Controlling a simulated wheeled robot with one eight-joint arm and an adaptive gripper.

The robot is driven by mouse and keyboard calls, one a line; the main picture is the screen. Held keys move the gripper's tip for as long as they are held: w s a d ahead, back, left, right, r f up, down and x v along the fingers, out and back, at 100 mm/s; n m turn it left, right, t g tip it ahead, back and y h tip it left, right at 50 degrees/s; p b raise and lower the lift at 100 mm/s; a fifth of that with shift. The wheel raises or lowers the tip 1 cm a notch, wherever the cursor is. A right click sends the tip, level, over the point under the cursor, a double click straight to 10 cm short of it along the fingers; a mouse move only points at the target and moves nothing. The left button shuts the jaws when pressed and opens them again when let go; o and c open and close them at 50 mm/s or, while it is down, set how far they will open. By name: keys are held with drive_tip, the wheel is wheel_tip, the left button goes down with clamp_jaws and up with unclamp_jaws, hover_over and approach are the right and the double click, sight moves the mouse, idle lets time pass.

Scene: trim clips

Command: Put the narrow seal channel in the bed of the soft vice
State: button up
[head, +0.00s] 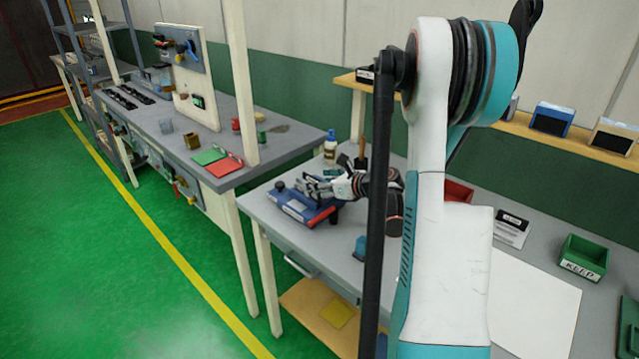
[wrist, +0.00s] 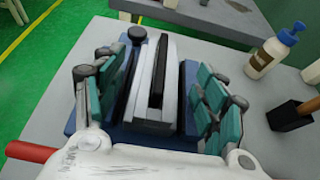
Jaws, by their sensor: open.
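The soft vice (head: 290,206) is blue with a red handle and sits at the left end of the grey bench. In the wrist view the vice (wrist: 187,75) shows pale grey jaws and a dark knob. A narrow black strip, which looks like the narrow seal channel (wrist: 158,72), lies lengthwise between the pale jaws. Whether it rests fully on the bed is hard to tell. My gripper (head: 318,187) is over the vice. In the wrist view my gripper (wrist: 158,88) is open, its teal-padded fingers apart on either side of the jaws and not touching the strip.
A green KEEP bin (head: 583,259), a card (head: 510,228) and a white sheet (head: 535,295) lie farther right. A second bench (head: 225,130) stands behind to the left.

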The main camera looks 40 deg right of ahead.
drive_tip(key=a+p+v, duration=0.1)
drive_tip(key=p+v, duration=0.1)
drive_tip(key=v, duration=0.9)
drive_tip(key=shift+s+d+p, duration=0.3)
drive_tip(key=shift+d, duration=0.15)
idle(0.4)
